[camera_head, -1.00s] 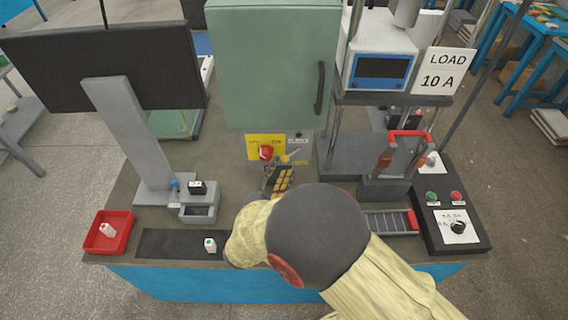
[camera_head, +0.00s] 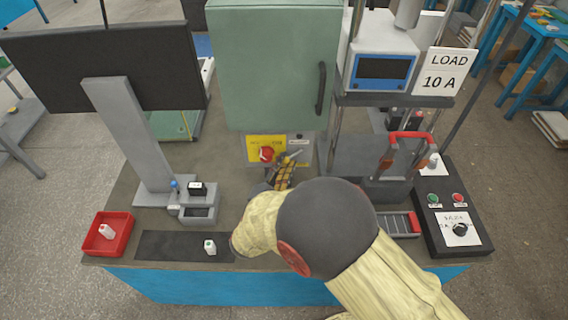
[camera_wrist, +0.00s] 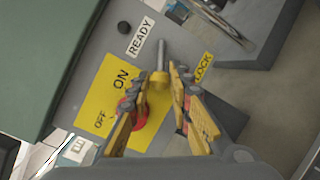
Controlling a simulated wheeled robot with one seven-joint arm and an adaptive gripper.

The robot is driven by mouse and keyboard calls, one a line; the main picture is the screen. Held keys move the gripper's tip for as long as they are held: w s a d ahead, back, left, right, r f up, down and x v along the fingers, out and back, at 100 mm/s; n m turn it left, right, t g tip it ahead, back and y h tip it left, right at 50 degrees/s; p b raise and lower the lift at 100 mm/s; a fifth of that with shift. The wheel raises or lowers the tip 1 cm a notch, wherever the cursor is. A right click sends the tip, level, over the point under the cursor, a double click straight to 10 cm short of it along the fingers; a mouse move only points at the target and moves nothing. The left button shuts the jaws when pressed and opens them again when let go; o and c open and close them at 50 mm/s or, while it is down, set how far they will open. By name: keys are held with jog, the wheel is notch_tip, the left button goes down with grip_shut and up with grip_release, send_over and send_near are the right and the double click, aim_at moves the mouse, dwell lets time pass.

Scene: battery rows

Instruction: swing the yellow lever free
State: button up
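A red rotary knob (camera_head: 267,154) sits left of the lever on the yellow ON/OFF plate.
The green cabinet (camera_head: 270,65) overhangs the panel. A red-handled holder (camera_head: 408,136) and a black control box (camera_head: 450,215) stand to the right. A red tray (camera_head: 125,222) and a dark mat (camera_head: 170,245) lie at the front left.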

grip_shut()
jog(key=shift+f, duration=0.15)
jog(key=d+f+n+t, duration=0.1)
jog(key=n, duration=0.2)
jog(key=d+f+n+t, duration=0.1)
jog(key=n, duration=0.3)
jog(key=d+f+n+t+y, duration=0.1)
jog(key=n, duration=0.2)
jog(key=shift+d+f+n+t+p, duration=0.2)
jog(key=shift+d+n+t+p, duration=0.1)
jog(key=shift+n+p, duration=0.1)
jog(key=shift+s+d+f+n+t+y+p, duration=0.1)
jog(key=shift+d+n+t+y+p, duration=0.25)
jog(key=shift+n, duration=0.55)
jog(key=shift+w+d+n+t+y+p, duration=0.1)
jog(key=shift+d+n+y+p, duration=0.25)
jog(key=shift+n, duration=0.55)
jog(key=shift+s+d+f+n+t+y+p, duration=0.1)
jog(key=shift+d+n+t+y, duration=0.15)
jog(key=shift+n+y, duration=0.45)
jog(key=shift+n, duration=0.4)
jog(key=o, duration=0.6)
grip_release()
